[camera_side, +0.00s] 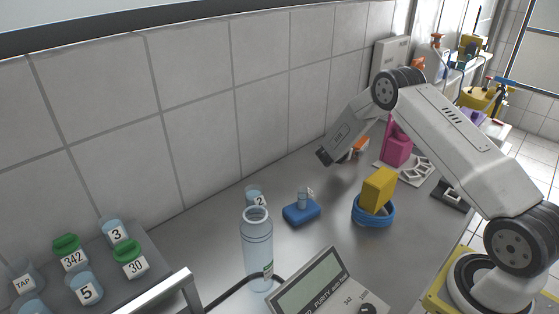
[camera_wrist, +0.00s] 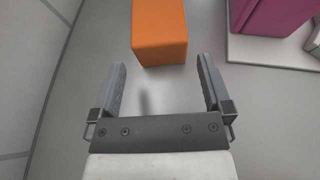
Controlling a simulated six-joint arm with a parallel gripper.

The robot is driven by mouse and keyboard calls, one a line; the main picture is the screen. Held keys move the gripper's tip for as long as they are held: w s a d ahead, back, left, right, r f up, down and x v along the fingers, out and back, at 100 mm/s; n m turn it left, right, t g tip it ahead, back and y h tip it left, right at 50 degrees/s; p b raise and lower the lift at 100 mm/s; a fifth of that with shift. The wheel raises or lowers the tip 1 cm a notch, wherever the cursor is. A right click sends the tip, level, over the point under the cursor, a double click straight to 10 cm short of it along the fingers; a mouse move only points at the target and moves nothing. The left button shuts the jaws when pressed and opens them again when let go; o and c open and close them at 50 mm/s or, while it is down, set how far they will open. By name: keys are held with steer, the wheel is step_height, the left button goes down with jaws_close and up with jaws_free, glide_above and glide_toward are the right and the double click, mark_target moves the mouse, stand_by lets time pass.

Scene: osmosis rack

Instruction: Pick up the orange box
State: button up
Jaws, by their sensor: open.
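The orange box (camera_wrist: 159,32) lies on the grey worktop at the top of the wrist view, cut off by the upper edge. My gripper (camera_wrist: 160,70) is open and empty, with one finger on each side below the near end of the box. The box lies ahead of the fingertips, roughly in line with the gap between them. In the side view a part of the orange box (camera_side: 361,144) shows behind my gripper (camera_side: 324,157), near the tiled wall. My arm hides the rest of it.
A magenta container (camera_side: 397,147) stands on a pale tray, right of the box. A yellow block (camera_side: 379,189) sits in a blue ring (camera_side: 373,212). A blue block (camera_side: 301,212), a clear bottle (camera_side: 257,248) and a purity meter (camera_side: 317,284) stand nearer. The tiled wall (camera_side: 220,110) runs behind.

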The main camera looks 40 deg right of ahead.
mark_target(355, 146)
steer(key=shift+x, duration=1.4)
steer(key=shift+x, duration=2.55)
steer(key=shift+r, duration=0.1)
steer(key=c, duration=1)
steer(key=shift+w+r, duration=0.1)
steer(key=shift+r, duration=0.05)
steer(key=shift+r, duration=4.85)
